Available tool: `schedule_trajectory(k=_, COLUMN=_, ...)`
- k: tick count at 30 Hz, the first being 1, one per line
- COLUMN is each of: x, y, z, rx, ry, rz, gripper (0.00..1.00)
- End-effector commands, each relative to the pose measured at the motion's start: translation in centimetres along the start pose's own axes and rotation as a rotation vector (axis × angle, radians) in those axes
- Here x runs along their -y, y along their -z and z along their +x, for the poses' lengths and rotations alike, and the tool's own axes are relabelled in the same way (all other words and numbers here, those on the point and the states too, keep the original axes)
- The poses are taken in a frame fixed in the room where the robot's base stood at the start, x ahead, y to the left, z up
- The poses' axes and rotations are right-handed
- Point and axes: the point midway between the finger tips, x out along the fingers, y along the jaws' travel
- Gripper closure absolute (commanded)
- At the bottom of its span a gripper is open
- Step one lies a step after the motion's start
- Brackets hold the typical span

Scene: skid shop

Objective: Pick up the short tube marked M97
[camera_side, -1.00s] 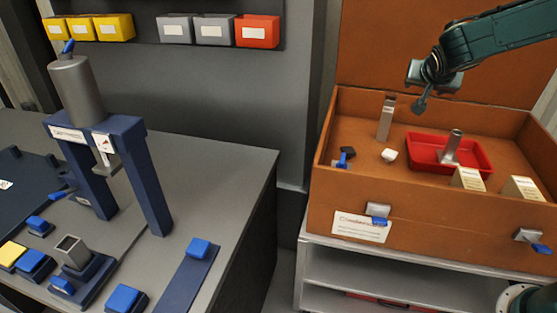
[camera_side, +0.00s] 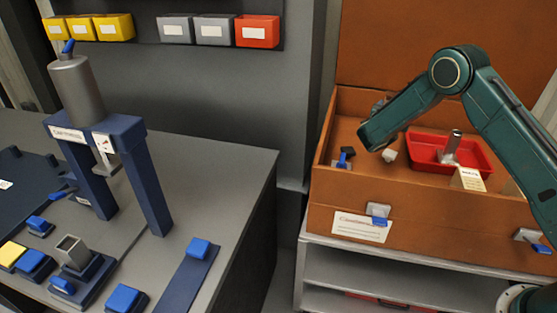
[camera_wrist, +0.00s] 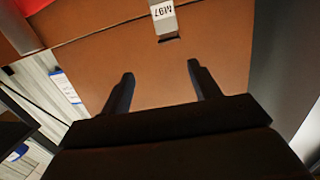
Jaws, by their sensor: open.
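The short tube marked M97 (camera_wrist: 164,20) shows at the top edge of the wrist view. It is grey, with a white label that reads upside down, and its lower end has a dark opening near the brown surface. My gripper (camera_wrist: 162,88) is open and empty, its two dark fingers apart. The tube lies ahead of the fingers, between their lines, and does not touch them. In the side view my arm covers the back left of the brown case (camera_side: 345,185), where a grey upright tube stood, and hides most of my gripper.
A red tray (camera_side: 478,178) in the case holds another grey tube (camera_side: 453,143). A white lump (camera_side: 389,156), a blue-handled clamp (camera_side: 344,156) and a cream labelled block (camera_side: 468,178) are near. The case walls and raised lid (camera_side: 430,40) bound the space.

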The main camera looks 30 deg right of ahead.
Motion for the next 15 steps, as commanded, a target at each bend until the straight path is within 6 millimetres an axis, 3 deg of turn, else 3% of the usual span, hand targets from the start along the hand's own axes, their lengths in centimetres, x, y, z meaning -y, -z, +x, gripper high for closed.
schedule_trajectory(k=6, x=0.7, y=-2.7, z=0.6, rx=-0.063, ry=0.034, rz=-0.022, gripper=0.38)
schedule_trajectory(k=15, x=0.9, y=-3.3, z=0.7, rx=-0.082, ry=0.047, rz=-0.027, gripper=0.38)
